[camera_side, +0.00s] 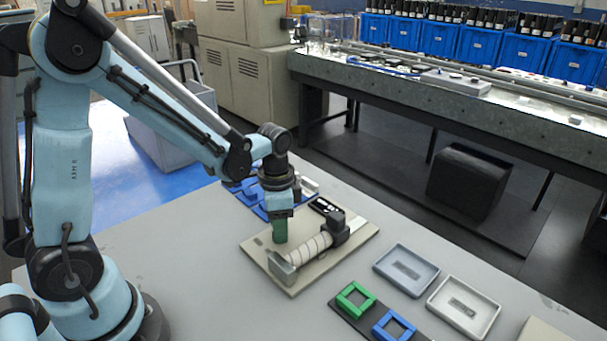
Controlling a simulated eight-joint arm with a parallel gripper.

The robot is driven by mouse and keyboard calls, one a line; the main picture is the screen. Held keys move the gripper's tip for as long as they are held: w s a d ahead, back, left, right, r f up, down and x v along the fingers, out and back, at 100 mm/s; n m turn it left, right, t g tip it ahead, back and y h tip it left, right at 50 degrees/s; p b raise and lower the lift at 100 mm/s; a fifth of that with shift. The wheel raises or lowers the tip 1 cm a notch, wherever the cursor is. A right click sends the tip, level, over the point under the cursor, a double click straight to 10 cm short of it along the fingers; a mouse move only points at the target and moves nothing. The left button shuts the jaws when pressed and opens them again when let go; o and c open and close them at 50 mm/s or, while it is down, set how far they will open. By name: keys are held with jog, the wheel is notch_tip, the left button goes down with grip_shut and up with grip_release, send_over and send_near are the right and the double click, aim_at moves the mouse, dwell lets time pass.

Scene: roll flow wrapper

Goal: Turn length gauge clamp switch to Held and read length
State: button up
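The length gauge (335,231) is on a beige board (292,283) on the table. It has a black part at its right end, a metal jaw (283,266) at its front left and a pale ribbed roll (308,248) lying along it. A small dark panel (325,206) with light marks sits at the board's back edge. My gripper (280,240) points down over the left part of the board, left of the roll. A dark green piece shows at its lower end; I cannot tell whether it is fingers or a held block. The clamp switch and any length reading are too small to make out.
A blue-grey tray (381,266) and a white tray (437,300) lie right of the board. A green frame (370,311) and a blue frame (378,326) sit on a dark strip in front. Blue items (238,190) lie behind my gripper. The table's front left is clear.

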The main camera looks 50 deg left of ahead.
notch_tip(320, 180, up, 12)
dwell(1.0)
jog(key=shift+r, duration=0.1)
jog(key=shift+s+d+n+t, duration=0.3)
jog(key=shift+s+n+t, duration=0.6)
jog(key=shift+n+t, duration=0.25)
jog(key=shift+s+d+n+t, duration=0.25)
jog(key=shift+s+n+t, duration=0.7)
jog(key=shift+t, duration=0.3)
jog(key=shift+s+d+n+t, duration=0.3)
jog(key=shift+s+n+t, duration=0.65)
jog(key=shift+t, duration=0.25)
